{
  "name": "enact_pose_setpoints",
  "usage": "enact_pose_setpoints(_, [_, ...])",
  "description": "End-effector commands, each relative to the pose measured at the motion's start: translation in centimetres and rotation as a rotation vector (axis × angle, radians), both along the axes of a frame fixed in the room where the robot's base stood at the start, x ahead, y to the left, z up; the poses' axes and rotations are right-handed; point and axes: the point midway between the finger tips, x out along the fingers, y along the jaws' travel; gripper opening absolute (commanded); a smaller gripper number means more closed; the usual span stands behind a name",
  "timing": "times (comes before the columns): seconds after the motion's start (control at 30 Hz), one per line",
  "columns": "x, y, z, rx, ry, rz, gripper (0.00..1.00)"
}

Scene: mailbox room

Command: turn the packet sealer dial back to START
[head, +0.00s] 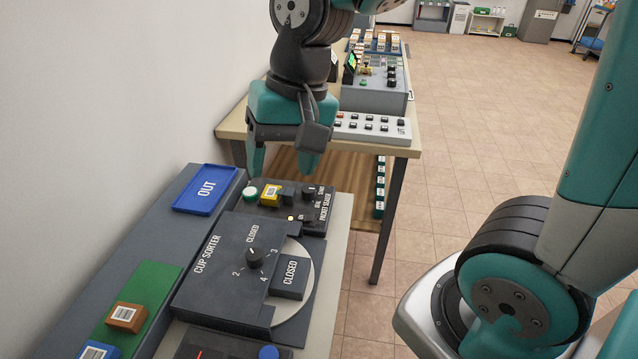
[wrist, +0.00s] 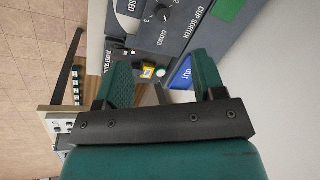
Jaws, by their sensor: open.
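The packet sealer (head: 322,215) is a dark panel beyond the cup sorter in the head view. A small dark dial (head: 309,190) sits by its labels; its exact pointing is too small to read. An amber light (head: 291,217) shows on the panel. In the wrist view, the yellow packet (wrist: 149,72) shows between the open fingers (wrist: 163,78); the sealer is partly hidden by a finger.
The cup sorter (head: 215,265) with its knob (head: 254,257) and CLOSED flap (head: 290,278) stands nearer. A blue OUT tray (head: 205,189) lies at left by the wall. Behind is a wooden table (head: 400,152) with a white button panel (head: 370,127). Open floor lies right.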

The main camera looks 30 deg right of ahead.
Motion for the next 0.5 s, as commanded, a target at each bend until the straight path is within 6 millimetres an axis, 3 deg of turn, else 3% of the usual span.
enact_pose_setpoints(0.03, [3.0, -1.4, -0.7, -0.022, 0.051, -0.217, 0.63])
enact_pose_setpoints(0.2, [11.0, -7.0, -3.5, -0.083, 0.18, -0.975, 0.63])
enact_pose_setpoints(0.4, [16.4, -12.7, -6.8, -0.114, 0.244, -1.631, 0.63])
enact_pose_setpoints(0.5, [17.6, -14.4, -7.9, -0.117, 0.255, -1.813, 0.63])
